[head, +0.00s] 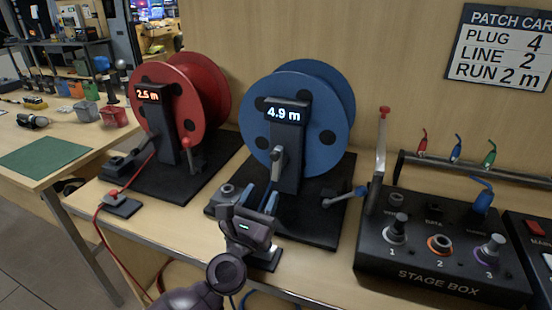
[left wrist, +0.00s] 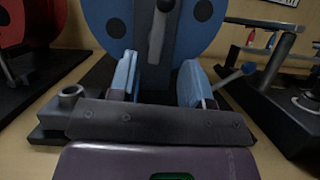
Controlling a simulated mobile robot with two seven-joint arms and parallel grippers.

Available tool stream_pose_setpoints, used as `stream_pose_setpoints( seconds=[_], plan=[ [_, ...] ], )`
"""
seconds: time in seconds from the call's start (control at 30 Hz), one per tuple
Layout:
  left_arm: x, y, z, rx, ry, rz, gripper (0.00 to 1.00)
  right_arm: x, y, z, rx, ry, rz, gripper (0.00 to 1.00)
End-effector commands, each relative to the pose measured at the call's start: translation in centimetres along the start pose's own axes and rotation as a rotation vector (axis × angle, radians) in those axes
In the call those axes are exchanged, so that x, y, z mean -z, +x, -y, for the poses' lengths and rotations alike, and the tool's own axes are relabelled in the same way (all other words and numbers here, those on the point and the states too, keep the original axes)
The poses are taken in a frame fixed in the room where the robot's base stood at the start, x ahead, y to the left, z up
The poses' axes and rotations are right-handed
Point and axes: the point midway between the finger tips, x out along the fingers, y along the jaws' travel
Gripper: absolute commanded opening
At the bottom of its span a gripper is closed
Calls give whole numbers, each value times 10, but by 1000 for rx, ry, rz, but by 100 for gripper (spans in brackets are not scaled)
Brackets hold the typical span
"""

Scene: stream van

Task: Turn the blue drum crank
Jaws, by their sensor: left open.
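The blue drum (head: 312,90) stands upright behind a dark post whose display reads 4.9 m. A crank with a grey arm and blue knob (head: 360,190) sticks out low on its right side; the knob also shows in the left wrist view (left wrist: 249,68). A grey lever (head: 278,162) hangs on the post's front. My left gripper (head: 261,197) is open and empty, in front of the post and left of the blue knob. In the left wrist view, its fingers (left wrist: 160,80) stand apart, with the lever visible beyond the gap. My right gripper is out of view.
The red drum (head: 205,90), reading 2.5 m, stands to the left. A stage box (head: 440,262) with sockets and an upright red-topped lever (head: 382,140) stand close right of the crank. A red cable (head: 98,225) hangs over the table's front edge.

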Motion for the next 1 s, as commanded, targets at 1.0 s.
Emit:
stream_pose_setpoints(
  seconds=[1.0],
  plan=[
    [-2,104,-1,-1,6,2,45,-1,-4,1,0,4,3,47]
  ],
)
